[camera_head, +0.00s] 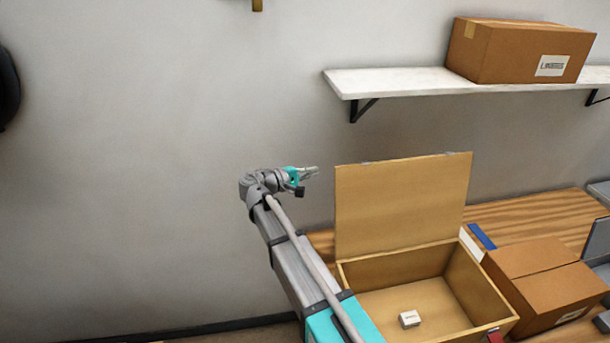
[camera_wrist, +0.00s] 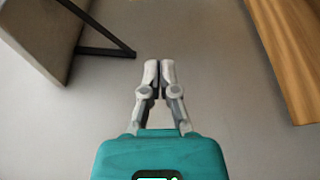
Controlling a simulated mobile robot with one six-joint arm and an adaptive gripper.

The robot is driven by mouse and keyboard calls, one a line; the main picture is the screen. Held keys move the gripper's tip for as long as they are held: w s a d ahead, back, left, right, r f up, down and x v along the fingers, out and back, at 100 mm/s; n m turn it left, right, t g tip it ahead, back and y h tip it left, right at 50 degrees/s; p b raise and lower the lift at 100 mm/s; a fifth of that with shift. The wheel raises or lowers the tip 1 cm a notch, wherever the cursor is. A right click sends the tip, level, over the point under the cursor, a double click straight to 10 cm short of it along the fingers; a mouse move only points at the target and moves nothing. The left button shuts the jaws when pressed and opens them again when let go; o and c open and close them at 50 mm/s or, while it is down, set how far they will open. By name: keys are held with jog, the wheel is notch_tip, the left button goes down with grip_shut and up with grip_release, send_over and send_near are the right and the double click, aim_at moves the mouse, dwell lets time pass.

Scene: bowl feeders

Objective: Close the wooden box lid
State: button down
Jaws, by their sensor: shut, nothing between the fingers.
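The wooden box (camera_head: 462,268) stands open on the wooden table in the head view. Its lid (camera_head: 400,205) stands upright at the back of the box. A small white box (camera_head: 410,318) lies inside on the floor of the wooden box. My gripper (camera_head: 316,171) is shut and empty, to the left of the lid near its upper left edge, with a gap between them. In the wrist view my gripper (camera_wrist: 160,66) shows its two fingertips close together against the grey wall. The front left part of the wooden box is hidden by my arm.
A closed cardboard box (camera_head: 540,275) sits close to the right of the wooden box on the table (camera_head: 540,217). A white wall shelf (camera_head: 410,82) above carries another cardboard box (camera_head: 510,50).

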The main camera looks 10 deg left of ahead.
jog(key=d, duration=0.5)
jog(key=shift+w+d+r+p, duration=0.15)
jog(key=shift+d+r+p, duration=0.1)
jog(key=shift+d+p, duration=0.15)
jog(key=shift+s+a, duration=0.15)
jog(key=shift+s, duration=0.05)
dwell(0.3)
